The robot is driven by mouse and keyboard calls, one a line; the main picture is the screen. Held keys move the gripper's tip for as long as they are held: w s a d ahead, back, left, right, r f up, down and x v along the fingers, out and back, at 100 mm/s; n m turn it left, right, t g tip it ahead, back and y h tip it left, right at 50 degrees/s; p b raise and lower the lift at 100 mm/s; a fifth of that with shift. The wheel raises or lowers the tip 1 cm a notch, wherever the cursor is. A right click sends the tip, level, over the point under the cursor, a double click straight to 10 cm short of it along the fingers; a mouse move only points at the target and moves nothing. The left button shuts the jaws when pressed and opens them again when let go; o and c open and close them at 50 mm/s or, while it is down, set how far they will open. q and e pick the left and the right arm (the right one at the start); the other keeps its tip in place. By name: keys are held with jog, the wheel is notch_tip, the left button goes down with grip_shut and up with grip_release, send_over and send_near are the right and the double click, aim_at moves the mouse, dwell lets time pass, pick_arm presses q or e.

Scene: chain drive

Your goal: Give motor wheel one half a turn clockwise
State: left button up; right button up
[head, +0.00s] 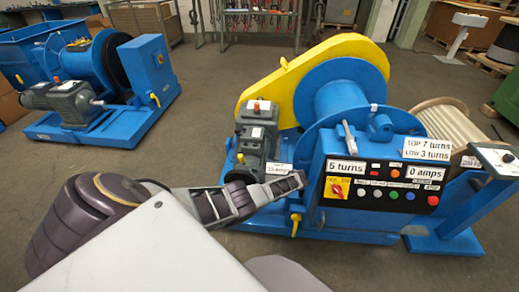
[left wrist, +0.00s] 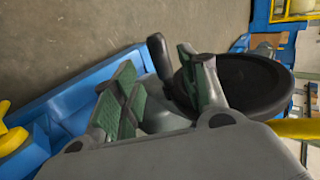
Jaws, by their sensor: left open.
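The motor wheel, a black disc with a crank handle (left wrist: 157,55), shows in the left wrist view; its dark face (left wrist: 243,85) is right of centre. My left gripper (left wrist: 165,90) is open, its green-padded fingers on either side of the handle's line, one finger overlapping the wheel's edge. I cannot tell whether a finger touches the handle or wheel. In the head view my left gripper (head: 297,182) reaches in from the left, beside the grey motor (head: 256,135) at the winch's near left corner. My right gripper is not in view.
The blue winch has a yellow chain cover (head: 310,75) and a control panel (head: 385,190) reading 5 turns and 0 amps, just right of my gripper. A label plate reads top 7, low 3 turns. A second blue winch (head: 100,90) stands at the far left; grey floor lies between.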

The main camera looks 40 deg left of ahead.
pick_arm(q)
jog(key=v, duration=0.7)
jog(key=shift+f, duration=0.15)
